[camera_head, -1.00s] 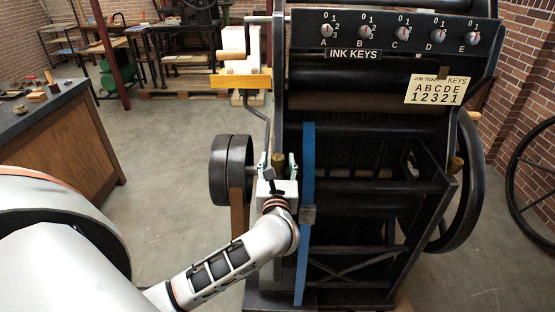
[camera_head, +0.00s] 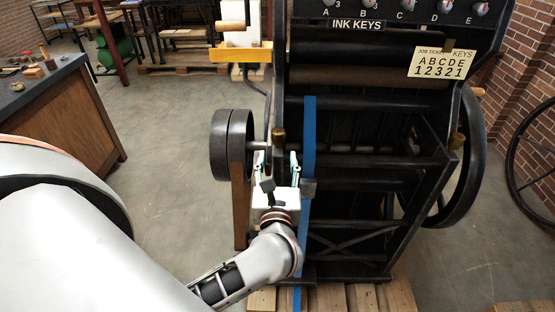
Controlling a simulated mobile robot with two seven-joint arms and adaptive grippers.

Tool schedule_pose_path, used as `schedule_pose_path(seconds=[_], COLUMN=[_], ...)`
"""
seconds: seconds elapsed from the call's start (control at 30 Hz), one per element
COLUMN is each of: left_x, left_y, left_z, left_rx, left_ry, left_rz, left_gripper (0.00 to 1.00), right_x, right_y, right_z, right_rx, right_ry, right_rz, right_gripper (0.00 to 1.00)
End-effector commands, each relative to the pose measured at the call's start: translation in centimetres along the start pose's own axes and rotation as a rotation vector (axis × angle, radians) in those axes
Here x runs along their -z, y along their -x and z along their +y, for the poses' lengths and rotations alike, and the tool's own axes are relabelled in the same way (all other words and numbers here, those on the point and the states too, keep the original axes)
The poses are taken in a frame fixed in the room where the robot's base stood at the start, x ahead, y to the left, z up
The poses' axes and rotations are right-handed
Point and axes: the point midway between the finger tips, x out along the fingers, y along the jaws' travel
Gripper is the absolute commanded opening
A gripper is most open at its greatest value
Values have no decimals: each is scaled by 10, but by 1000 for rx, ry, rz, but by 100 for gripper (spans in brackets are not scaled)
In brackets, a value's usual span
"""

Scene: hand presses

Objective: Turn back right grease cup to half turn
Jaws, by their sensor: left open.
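I cannot tell from this view which cup is the back right one, nor how far either is turned. My left gripper (camera_head: 278,162) is open, its two fingers spread left and right just below the left cup in the picture. Nothing shows between the fingers, and they look apart from the cup. My right gripper is not in view.
A dark flywheel (camera_head: 232,145) is just left of my left gripper, and a blue belt (camera_head: 308,140) runs close on its right. A large wheel (camera_head: 468,160) is at the press's right. A wooden workbench (camera_head: 60,120) stands at left, with open floor between.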

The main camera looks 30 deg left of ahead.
Motion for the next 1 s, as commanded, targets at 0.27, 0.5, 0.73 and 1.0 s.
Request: schedule_pose_path(seconds=[0.27, 0.5, 0.73, 1.0], left_x=[-3, -5, -9, -8], left_y=[-18, -31, -63, -96], left_z=[0, 0, 1, 1], left_rx=[0, 2, -1, 1], left_ry=[48, 65, 64, 65], left_rz=[-18, -1, -5, -2], left_gripper=[44, 44, 44, 44], right_x=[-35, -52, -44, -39], right_y=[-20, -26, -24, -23], right_z=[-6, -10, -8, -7], right_rx=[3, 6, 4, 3], right_ry=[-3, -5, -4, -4], right_rz=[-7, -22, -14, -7], right_gripper=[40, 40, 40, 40])
